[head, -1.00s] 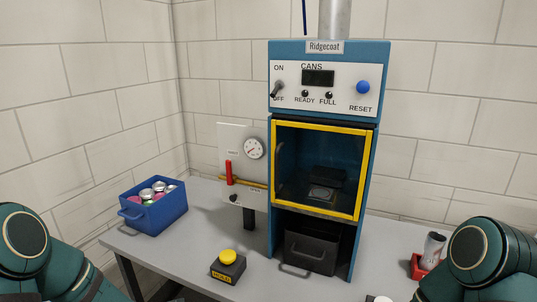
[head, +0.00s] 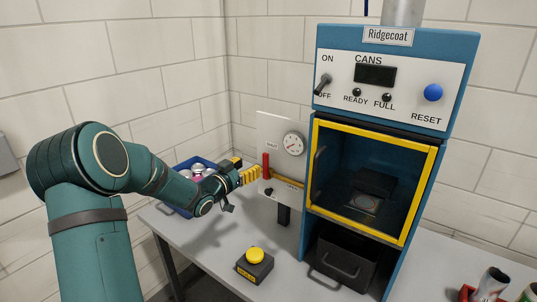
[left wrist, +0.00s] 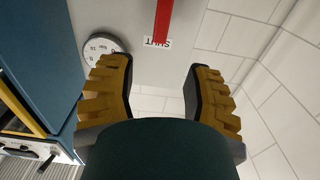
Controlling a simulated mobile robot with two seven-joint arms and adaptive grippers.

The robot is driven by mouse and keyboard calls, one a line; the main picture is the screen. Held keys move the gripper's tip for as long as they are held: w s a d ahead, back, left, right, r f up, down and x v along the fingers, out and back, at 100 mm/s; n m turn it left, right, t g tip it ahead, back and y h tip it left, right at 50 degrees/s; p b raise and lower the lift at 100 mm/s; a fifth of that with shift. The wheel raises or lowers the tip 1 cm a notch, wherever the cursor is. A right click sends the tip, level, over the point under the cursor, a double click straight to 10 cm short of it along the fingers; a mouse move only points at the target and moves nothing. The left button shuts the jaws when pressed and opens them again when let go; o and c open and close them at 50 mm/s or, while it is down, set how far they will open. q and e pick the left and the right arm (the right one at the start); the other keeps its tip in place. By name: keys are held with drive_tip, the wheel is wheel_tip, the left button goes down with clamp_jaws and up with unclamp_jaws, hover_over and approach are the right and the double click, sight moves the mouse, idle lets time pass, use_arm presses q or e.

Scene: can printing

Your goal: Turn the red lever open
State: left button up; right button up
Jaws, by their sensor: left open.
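The red lever (head: 266,165) stands upright on the pale panel (head: 272,126) left of the blue machine, below a round gauge (head: 292,144). My left gripper (head: 256,174) is beside the lever, on its left in the head view. In the left wrist view the gripper (left wrist: 158,65) is open, with its yellow fingers wide apart and nothing between them. The lever (left wrist: 163,20) shows there beyond the fingertips, roughly in line with the gap, beside a label reading SHUT (left wrist: 157,42). Whether the gripper touches the lever I cannot tell. My right gripper is out of view.
A blue bin of cans (head: 177,208) is behind my left arm. A yellow-topped button box (head: 255,265) stands on the grey table (head: 215,245). The Ridgecoat machine (head: 309,215) stands right of the panel. A red holder (head: 466,294) with a can is at lower right.

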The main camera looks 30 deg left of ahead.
sight(264, 155)
use_arm(q)
drive_tip(key=w, duration=0.6)
drive_tip(key=w+p, duration=0.1)
drive_tip(key=w, duration=0.2)
drive_tip(key=shift+w+d, duration=0.3)
drive_tip(key=shift+d, duration=0.1)
clamp_jaws()
